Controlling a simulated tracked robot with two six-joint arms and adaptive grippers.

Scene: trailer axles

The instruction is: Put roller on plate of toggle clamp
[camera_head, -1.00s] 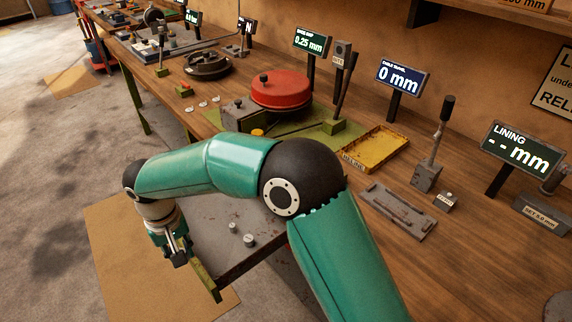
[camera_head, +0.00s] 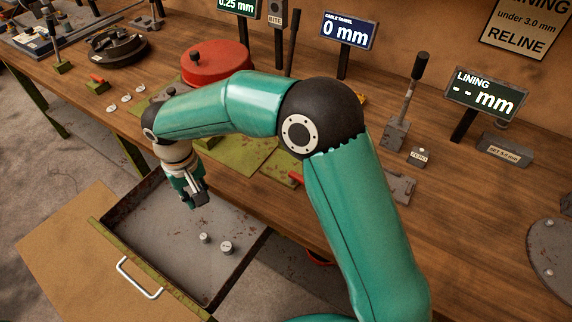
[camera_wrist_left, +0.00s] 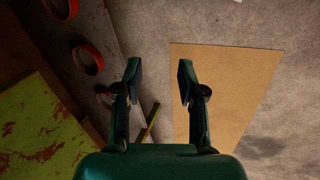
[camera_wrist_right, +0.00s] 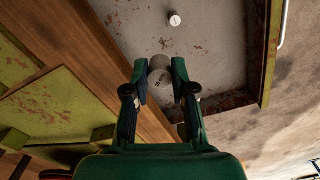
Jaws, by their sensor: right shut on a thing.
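My right gripper (camera_head: 196,198) hangs above the open drawer, near its bench side. In the right wrist view its fingertips (camera_wrist_right: 160,82) are shut on a small pale roller (camera_wrist_right: 158,78). Two other pale cylinders, a smaller (camera_head: 204,238) and a larger (camera_head: 227,247), stand on the drawer floor. A grey lever stand with a black knob (camera_head: 396,132) stands on the bench, and a green plate (camera_head: 226,157) lies partly behind my arm. I cannot tell which belongs to the toggle clamp. My left gripper (camera_wrist_left: 159,85) is open and empty, seen only in its wrist view.
The rusty drawer (camera_head: 176,232) has a raised green front with a white handle (camera_head: 138,279). A red round drum (camera_head: 217,62), display signs (camera_head: 349,31) and a small grey block (camera_head: 419,157) are on the bench.

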